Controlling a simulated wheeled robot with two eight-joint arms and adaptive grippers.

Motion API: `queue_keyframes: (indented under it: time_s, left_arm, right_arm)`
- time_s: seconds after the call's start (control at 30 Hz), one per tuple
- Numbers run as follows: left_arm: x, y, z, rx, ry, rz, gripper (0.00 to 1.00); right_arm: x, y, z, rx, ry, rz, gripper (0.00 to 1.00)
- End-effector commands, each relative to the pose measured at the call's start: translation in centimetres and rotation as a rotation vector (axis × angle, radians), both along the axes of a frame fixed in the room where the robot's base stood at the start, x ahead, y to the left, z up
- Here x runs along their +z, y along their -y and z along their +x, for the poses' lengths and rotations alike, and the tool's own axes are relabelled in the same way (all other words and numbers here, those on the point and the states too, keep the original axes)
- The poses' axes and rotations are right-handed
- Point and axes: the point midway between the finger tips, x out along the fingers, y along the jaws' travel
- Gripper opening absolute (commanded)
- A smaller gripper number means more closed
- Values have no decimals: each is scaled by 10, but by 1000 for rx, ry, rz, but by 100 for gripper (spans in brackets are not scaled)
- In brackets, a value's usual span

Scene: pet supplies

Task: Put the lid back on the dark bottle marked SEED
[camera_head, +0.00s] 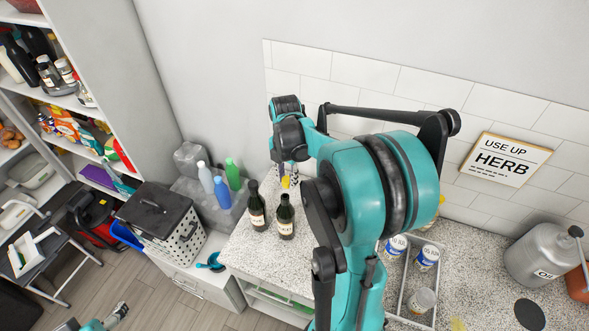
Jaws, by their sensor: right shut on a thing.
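Two dark bottles with pale labels stand side by side on the speckled counter, a left one (257,208) and a right one (286,217). The labels are too small to read, so I cannot tell which is marked SEED. My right gripper (286,180) hangs down just above the right bottle, partly hidden by my arm. It is shut on a small yellow thing (285,182), which looks like the lid. I cannot tell whether this touches the bottle's mouth. Part of my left gripper (120,310) shows at the bottom left, away from the counter; its jaws are unclear.
A wire rack (402,302) with several jars stands right of my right arm. A grey canister (541,252) is at the far right. Blue (223,193) and green (232,174) bottles stand behind left, near a lidded basket (188,240). The counter before the dark bottles is clear.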

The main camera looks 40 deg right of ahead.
Motion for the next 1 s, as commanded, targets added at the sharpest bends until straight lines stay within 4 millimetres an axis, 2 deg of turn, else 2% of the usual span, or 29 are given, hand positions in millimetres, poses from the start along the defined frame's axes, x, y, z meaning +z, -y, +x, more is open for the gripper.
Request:
queue_keyframes:
  time_s: [0.03, 0.1, 0.27, 0.47, 0.8, 1.0]
  left_arm:
    - [9, 0, 0, 0, 0, 0, 75]
    - [12, 0, 0, 0, 0, 0, 75]
    - [11, 0, 0, 0, 0, 0, 75]
    - [2, 0, 0, 0, 0, 0, 75]
    - [-23, 0, 0, 0, 0, 0, 75]
    - [-34, 0, 0, 0, 0, 0, 75]
  right_arm:
    - [9, -3, -1, 13, 0, 0, 12]
    - [12, -6, -2, 26, 0, 0, 12]
    - [10, -8, -2, 36, 0, 0, 12]
    - [-2, -8, -2, 35, 0, 0, 12]
    - [-37, -8, -2, 35, 0, 0, 12]
    - [-51, -8, -2, 34, 0, 0, 12]
